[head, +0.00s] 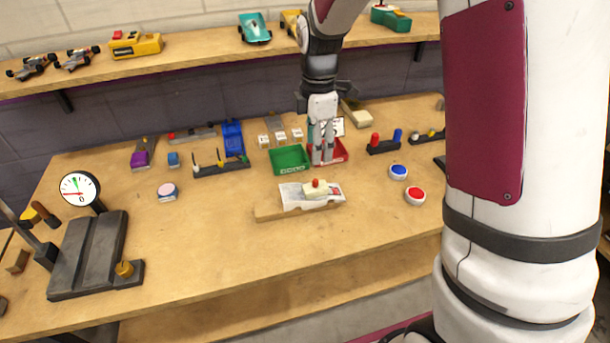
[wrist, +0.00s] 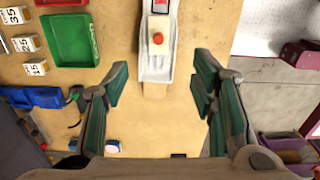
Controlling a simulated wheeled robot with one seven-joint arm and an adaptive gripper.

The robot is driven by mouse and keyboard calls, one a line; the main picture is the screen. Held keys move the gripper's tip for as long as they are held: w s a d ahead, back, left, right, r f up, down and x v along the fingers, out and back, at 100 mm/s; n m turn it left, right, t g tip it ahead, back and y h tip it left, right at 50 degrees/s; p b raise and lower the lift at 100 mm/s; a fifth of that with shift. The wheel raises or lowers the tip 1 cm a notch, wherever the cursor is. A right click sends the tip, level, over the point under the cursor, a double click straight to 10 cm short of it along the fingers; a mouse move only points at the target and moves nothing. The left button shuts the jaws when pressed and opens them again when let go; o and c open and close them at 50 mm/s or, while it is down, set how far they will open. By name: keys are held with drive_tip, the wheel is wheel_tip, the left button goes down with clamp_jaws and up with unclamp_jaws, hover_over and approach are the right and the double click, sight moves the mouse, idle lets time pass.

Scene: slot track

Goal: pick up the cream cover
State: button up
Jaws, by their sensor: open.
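The cream cover (head: 314,190) is a small pale block with a red knob on top. In the wrist view the cover (wrist: 158,50) shows at the top centre, beyond the fingertips. My gripper (head: 322,158) hangs pointing down, and in the head view it overlaps the red tray behind the cover. In the wrist view its green-padded fingers (wrist: 162,82) are wide apart with nothing between them. The gripper is apart from the cover.
A green tray (head: 289,171) and a red tray (head: 341,158) stand behind the cover. Blue (head: 398,172) and red (head: 415,195) buttons are to its right. A dial gauge (head: 78,188) and dark fixture (head: 90,250) stand at left.

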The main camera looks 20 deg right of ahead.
sight(315, 181)
wheel_tip(315, 181, down, 13)
drive_tip(key=shift+w+f+p, duration=0.1)
drive_tip(key=shift+f+p, duration=0.1)
drive_tip(key=shift+p, duration=0.45)
drive_tip(key=shift+c, duration=0.6)
drive_tip(key=c, duration=0.8)
